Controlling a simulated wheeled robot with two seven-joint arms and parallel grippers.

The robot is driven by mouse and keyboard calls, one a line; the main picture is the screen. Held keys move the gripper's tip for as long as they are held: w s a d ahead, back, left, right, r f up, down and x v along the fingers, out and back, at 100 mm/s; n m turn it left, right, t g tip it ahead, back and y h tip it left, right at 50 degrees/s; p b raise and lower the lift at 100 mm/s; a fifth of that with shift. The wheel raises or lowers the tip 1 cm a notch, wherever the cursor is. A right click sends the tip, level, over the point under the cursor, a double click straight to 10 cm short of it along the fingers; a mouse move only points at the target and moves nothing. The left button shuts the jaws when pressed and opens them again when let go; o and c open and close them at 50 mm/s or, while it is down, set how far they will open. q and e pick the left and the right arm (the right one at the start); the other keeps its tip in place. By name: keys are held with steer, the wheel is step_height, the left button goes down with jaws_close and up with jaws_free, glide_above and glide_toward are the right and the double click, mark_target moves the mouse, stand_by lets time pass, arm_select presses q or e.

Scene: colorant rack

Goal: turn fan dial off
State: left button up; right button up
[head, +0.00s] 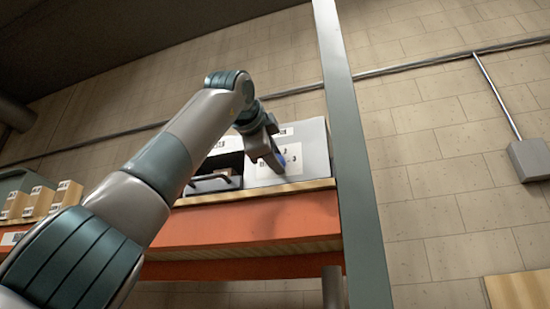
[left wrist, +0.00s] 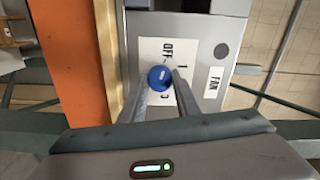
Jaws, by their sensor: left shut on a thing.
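The blue fan dial (left wrist: 160,77) sits on a white label plate (left wrist: 151,50) marked OFF and numbers, on the grey panel of a box labelled FAN (left wrist: 214,82). In the head view the grey box (head: 315,150) stands on the shelf, and a bit of the blue dial (head: 281,160) shows beside my gripper. My left gripper (left wrist: 160,82) has one finger on each side of the dial and is shut on it. A small light mark shows on the dial, but its exact setting is hard to tell. My right gripper is in neither view.
The box stands on an orange shelf beam with a wooden board (head: 255,191). A grey upright post (head: 350,130) rises close to its right. A dark opening with a handle (head: 212,178) is left of the panel. Small cartons (head: 40,200) sit farther left.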

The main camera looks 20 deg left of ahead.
arm_select(q)
steer(key=o, duration=1)
steer(key=shift+o, duration=0.2)
steer(key=shift+s, duration=0.1)
steer(key=s+b, duration=0.6)
steer(key=s, duration=1.1)
steer(key=shift+s+a, duration=0.15)
steer(key=shift+a, duration=0.2)
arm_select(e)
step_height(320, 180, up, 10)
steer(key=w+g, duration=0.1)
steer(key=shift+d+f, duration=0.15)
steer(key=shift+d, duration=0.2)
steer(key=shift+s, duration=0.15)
